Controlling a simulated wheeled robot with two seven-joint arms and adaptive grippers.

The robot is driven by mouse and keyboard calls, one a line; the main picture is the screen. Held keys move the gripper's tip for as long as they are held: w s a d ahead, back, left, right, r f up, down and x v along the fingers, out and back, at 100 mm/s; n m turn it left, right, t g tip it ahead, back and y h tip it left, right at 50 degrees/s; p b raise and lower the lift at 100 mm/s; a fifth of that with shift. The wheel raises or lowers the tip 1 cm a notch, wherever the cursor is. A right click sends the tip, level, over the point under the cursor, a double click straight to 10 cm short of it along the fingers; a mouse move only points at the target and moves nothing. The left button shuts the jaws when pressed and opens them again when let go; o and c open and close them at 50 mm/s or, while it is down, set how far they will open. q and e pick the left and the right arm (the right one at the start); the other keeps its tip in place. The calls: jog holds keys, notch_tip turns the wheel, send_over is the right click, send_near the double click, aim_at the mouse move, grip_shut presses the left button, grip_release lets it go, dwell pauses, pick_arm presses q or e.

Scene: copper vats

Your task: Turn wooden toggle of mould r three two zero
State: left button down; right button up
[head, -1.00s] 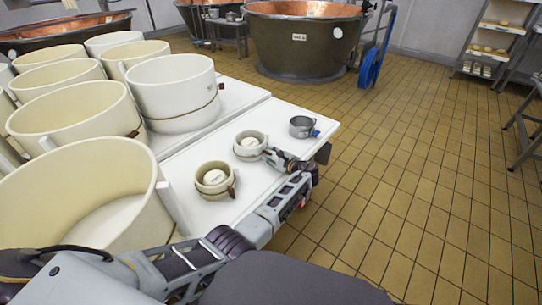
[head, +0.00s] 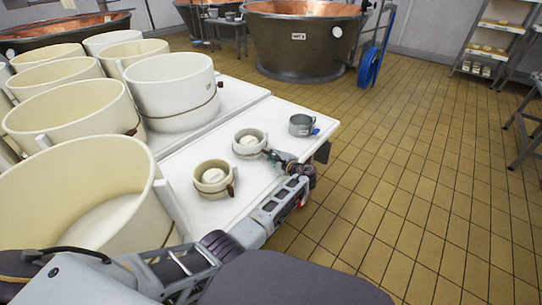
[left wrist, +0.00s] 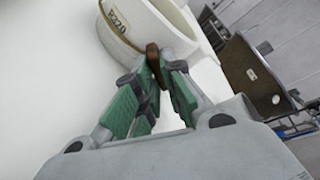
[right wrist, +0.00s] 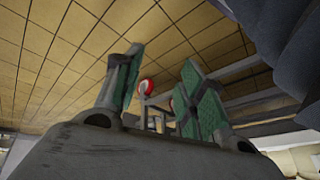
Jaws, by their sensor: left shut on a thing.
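The mould marked R320 (left wrist: 122,18) is a small cream ring with a brown band; in the head view it is the farther small mould (head: 248,146), with a white round piece inside. Its brown wooden toggle (left wrist: 153,54) sits at the band's end. My left gripper (left wrist: 158,66) is shut on the toggle, its green pads closed around it beside the mould. In the head view the left gripper (head: 270,155) reaches the mould's right side and hides the toggle. My right gripper (right wrist: 160,75) is open and empty, with floor tiles behind it.
A second small cream mould (head: 211,166) stands nearer on the white table (head: 180,160). A metal cup (head: 301,124) stands to the right near the table edge. Large cream moulds (head: 168,82) crowd the left. Copper vats (head: 310,42) stand behind, and tiled floor is free at right.

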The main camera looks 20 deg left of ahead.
pick_arm(q)
jog(key=shift+s+f+n+t+b, duration=0.1)
jog(key=shift+n+t+b, duration=0.4)
jog(key=shift+n+b, duration=0.85)
pick_arm(e)
notch_tip(320, 180, down, 6)
jog(key=a+t+y, duration=0.1)
jog(key=shift+w+a+m, duration=0.25)
jog(key=shift+a+m, duration=0.05)
pick_arm(q)
jog(key=c, duration=1.5)
grip_release()
pick_arm(e)
jog(key=shift+f, duration=0.1)
pick_arm(q)
jog(key=shift+r, duration=5)
